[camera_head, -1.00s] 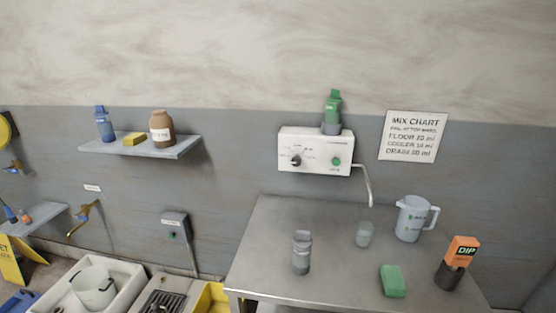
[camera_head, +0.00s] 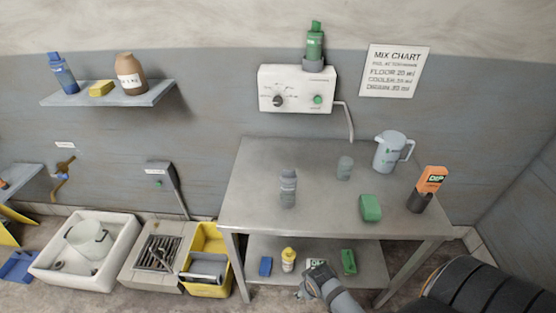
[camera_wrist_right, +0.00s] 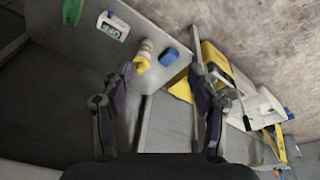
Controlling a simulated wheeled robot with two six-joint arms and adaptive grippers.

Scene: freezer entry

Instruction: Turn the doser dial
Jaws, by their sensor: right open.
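The doser is a white wall box (camera_head: 297,76) above the steel table in the head view. Its black dial (camera_head: 278,100) is on the left of the front face, with small markings around it that I cannot read. A round green button (camera_head: 318,99) sits to the right. A green bottle (camera_head: 314,45) stands on the box. My right gripper (camera_head: 306,288) is low in front of the table's lower shelf, far below the dial. In the right wrist view its fingers (camera_wrist_right: 162,75) are apart with nothing held between them. My left gripper is out of view.
The steel table (camera_head: 255,180) carries a grey bottle (camera_head: 288,188), a cup (camera_head: 345,167), a jug (camera_head: 390,152), a green sponge (camera_head: 370,208) and an orange-black DIP tester (camera_head: 428,188). Small items sit on its lower shelf. A mix chart (camera_head: 394,71) hangs to the right of the doser.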

